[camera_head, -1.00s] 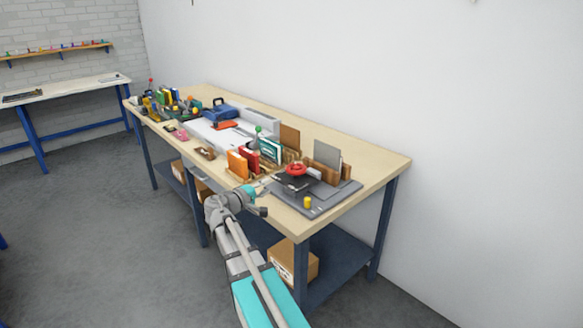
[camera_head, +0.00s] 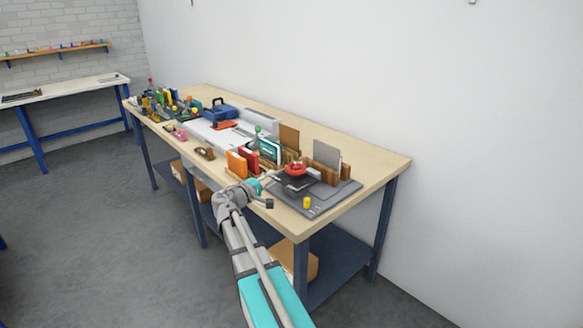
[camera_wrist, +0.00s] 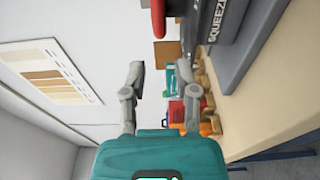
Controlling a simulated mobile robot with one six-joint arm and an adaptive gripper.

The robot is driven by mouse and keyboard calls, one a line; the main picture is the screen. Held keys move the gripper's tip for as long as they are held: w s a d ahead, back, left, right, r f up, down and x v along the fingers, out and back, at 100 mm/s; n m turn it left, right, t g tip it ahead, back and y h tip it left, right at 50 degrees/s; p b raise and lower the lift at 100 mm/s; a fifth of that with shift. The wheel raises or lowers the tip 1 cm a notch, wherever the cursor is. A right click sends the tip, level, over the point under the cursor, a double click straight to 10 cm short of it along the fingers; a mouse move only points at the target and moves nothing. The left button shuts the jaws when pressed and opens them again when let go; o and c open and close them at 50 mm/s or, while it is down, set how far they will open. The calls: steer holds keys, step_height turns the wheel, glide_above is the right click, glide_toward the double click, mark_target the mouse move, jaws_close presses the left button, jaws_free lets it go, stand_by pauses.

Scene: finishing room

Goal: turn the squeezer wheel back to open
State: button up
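The squeezer has a red wheel (camera_head: 296,169) on top of a dark body (camera_head: 288,185). It stands on a grey base plate (camera_head: 322,204) near the right end of the workbench. In the wrist view, the red wheel (camera_wrist: 158,18) shows at the top edge, cut off by the frame. The dark squeezer body with white lettering (camera_wrist: 222,22) is to its right. My gripper (camera_wrist: 161,72) is open with nothing between its fingers. In the head view my gripper (camera_head: 267,192) is beside the squeezer's left side, apart from the wheel.
Orange and red upright items (camera_head: 237,164) stand left of the squeezer. Wooden holders with a grey sheet (camera_head: 326,154) stand behind it. A small yellow piece (camera_head: 307,202) sits on the plate's front. The white wall bounds the bench's back.

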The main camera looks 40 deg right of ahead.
mark_target(292, 164)
steer(key=d, duration=0.3)
steer(key=w+d, duration=0.1)
steer(key=d, duration=0.3)
steer(key=w+d, duration=0.1)
steer(key=d, duration=0.3)
steer(key=shift+w+d, duration=0.1)
steer(key=shift+d, duration=0.1)
steer(key=shift+a, duration=0.1)
jaws_close()
